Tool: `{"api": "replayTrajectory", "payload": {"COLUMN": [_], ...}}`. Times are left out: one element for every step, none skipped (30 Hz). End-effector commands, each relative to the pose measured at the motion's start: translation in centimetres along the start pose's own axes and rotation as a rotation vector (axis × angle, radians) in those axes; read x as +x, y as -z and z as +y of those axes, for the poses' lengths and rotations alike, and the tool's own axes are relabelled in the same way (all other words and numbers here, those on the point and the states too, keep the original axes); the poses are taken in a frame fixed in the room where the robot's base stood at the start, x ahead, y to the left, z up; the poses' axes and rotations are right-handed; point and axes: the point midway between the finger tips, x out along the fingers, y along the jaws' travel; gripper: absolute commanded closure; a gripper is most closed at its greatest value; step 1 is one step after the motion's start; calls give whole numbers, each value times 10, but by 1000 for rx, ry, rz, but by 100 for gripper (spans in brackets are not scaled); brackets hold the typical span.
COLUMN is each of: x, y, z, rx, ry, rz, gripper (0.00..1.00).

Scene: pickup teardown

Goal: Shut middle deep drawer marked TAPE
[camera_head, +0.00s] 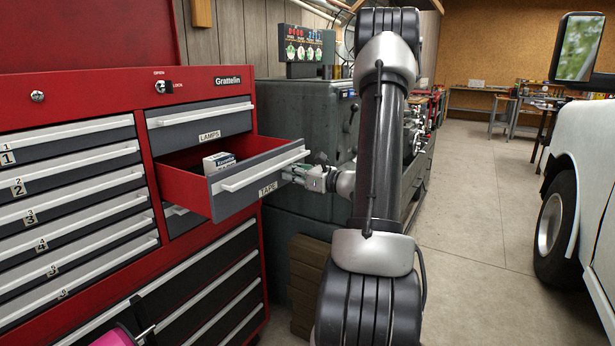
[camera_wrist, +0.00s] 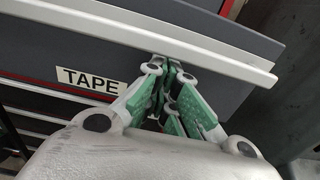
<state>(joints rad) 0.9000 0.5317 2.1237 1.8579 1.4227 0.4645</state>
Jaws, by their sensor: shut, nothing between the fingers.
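The TAPE drawer (camera_head: 232,196) of the red tool chest is pulled out, with its grey front, white handle bar and TAPE label facing me. A small white box (camera_head: 219,161) lies inside it. My gripper (camera_head: 296,174) is at the right end of the drawer front. In the wrist view the shut, empty gripper (camera_wrist: 172,72) has its green-padded fingertips together at the drawer's handle bar (camera_wrist: 200,52), right of the TAPE label (camera_wrist: 90,80). I cannot tell whether the tips touch the front or the bar.
The LAMPS drawer (camera_head: 200,122) above is shut. Numbered drawers (camera_head: 70,205) stand shut at left. A dark grey machine cabinet (camera_head: 300,120) stands close behind my gripper. A white pickup (camera_head: 590,190) is at right; the concrete floor (camera_head: 475,230) between is clear.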

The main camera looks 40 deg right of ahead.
Motion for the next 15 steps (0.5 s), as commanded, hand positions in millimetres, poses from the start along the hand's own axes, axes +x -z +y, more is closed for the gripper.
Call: {"api": "replayTrajectory", "payload": {"x": [15,24,35,43,52,63,72,80,91,99,108,119,126,134,144], "y": [0,0,0,0,0,0,0,0,0,0,0,0,1,0,0], "z": [1,2,2,2,2,2,2,2,2,2,2,2,2,1,2], "rx": [0,-1,0,0,0,0,0,-1,-1,-1,-1,0,0,0,0], "ry": [-5,-6,-5,-5,-5,-5,-5,-5,-5,-5,-5,-4,-4,-4,-4], "rz": [0,1,0,0,0,0,0,0,-1,0,0,-1,1,-1,0], "gripper": [100,100,100,100,100,100,100,100,100,100,100,100,100,100,100]}}
